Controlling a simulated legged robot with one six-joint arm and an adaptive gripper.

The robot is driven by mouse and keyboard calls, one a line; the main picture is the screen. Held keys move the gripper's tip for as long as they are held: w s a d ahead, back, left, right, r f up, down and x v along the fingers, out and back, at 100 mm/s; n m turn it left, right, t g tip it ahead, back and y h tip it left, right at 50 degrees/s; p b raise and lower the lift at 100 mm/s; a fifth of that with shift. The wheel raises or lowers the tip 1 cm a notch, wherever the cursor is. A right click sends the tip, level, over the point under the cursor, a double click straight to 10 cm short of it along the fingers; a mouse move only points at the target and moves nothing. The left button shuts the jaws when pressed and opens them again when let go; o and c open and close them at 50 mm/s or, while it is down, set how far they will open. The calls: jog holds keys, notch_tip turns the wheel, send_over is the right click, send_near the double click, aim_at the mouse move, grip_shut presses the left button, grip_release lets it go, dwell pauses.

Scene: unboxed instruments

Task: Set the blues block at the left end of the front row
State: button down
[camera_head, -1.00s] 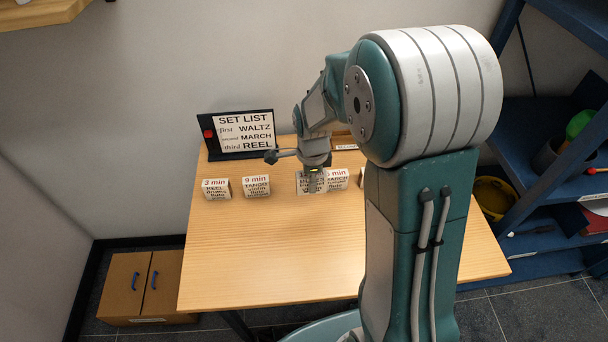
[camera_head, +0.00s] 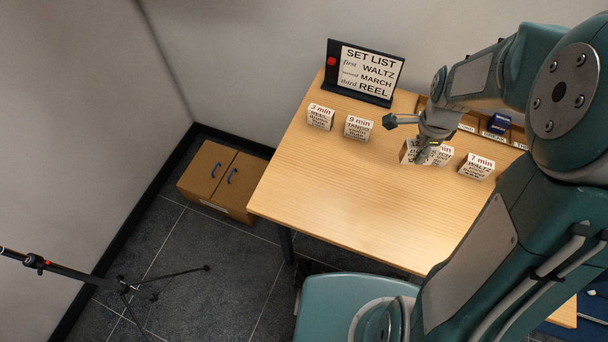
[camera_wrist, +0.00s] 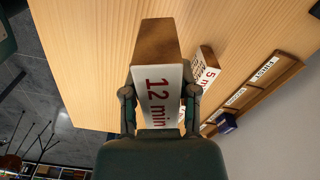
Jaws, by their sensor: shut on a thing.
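My gripper (camera_head: 425,150) is shut on a white-faced wooden block marked 12 min (camera_wrist: 157,85), which fills the space between the fingers in the wrist view. In the head view this held block (camera_head: 407,152) is partly hidden by the gripper; its title is too small to read surely, so I cannot confirm it is the blues block. It stands at or just above the table, close beside the 5 min MARCH block (camera_head: 441,156). Left of it in the row are the 9 min TANGO block (camera_head: 357,128) and the 3 min REEL block (camera_head: 320,116).
The 7 min WALTZ block (camera_head: 477,167) is at the row's right. A set list sign (camera_head: 366,72) stands behind on the table (camera_head: 350,200), whose front area is clear. A labelled wooden rack (camera_wrist: 252,92) with a dark blue piece (camera_wrist: 226,122) runs along the back.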

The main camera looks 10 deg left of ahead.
jog(key=w+f+n, duration=0.2)
jog(key=w+n, duration=0.1)
jog(key=n, duration=0.1)
jog(key=w+a+f+n, duration=0.1)
jog(key=w+f+n, duration=0.1)
jog(key=w+n, duration=0.1)
jog(key=w+f+n, duration=0.2)
jog(key=n, duration=0.4)
jog(key=shift+w+a+f, duration=0.3)
jog(key=shift+w+f, duration=0.1)
jog(key=shift+w+a+f+n, duration=0.25)
jog(key=shift+w+f+n, duration=0.6)
jog(key=shift+n, duration=0.55)
jog(key=shift+w+f+n, duration=0.1)
jog(key=shift+f+n, duration=0.15)
jog(key=shift+n, duration=0.05)
